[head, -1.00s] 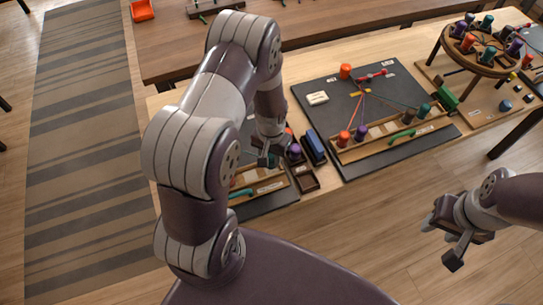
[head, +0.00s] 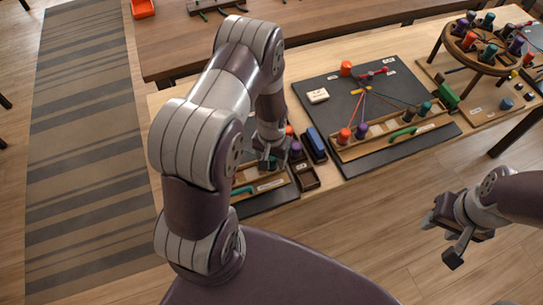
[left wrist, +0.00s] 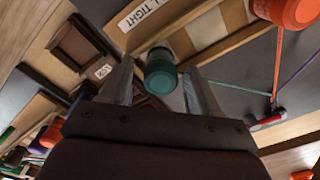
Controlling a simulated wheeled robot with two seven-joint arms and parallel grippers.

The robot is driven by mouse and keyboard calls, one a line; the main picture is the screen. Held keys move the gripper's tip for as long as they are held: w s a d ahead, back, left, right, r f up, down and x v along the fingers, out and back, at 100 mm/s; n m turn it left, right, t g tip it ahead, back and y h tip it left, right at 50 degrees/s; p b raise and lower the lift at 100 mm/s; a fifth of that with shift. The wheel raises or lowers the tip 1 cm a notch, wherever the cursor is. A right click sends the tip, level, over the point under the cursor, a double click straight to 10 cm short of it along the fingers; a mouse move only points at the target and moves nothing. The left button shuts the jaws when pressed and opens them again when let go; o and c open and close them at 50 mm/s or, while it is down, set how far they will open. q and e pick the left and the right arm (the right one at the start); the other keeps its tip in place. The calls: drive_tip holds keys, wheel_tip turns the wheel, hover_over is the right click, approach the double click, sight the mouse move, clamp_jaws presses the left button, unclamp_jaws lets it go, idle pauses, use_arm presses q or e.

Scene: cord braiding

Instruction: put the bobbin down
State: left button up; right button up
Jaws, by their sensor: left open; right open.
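A teal bobbin (left wrist: 160,72) stands between the two spread fingers of my left gripper (left wrist: 158,78) in the left wrist view. A gap shows on each side of it. It is at the wooden rack (left wrist: 205,32) labelled "ALL TIGHT"; its lower contact is hard to see. In the head view my left gripper (head: 271,153) is over the left board's rack (head: 262,183), and its arm covers much of that board. My right gripper (head: 456,232) is open and empty, out over the floor at right.
A red bobbin (left wrist: 292,10) with a red cord is near the left gripper. Small dark trays (head: 306,178) and a blue block (head: 316,143) lie right of it. The middle board (head: 375,85) holds more bobbins and crossing cords. A round braiding stand (head: 478,62) is at far right.

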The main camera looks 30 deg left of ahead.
sight(272, 158)
use_arm(q)
wheel_tip(272, 158, up, 12)
drive_tip(key=r+b, duration=0.1)
drive_tip(key=s+d+r+m+t, duration=0.1)
drive_tip(key=s+d+r, duration=0.4)
drive_tip(key=s, duration=0.4)
drive_tip(key=shift+d+r, duration=0.15)
drive_tip(key=shift+r, duration=0.7)
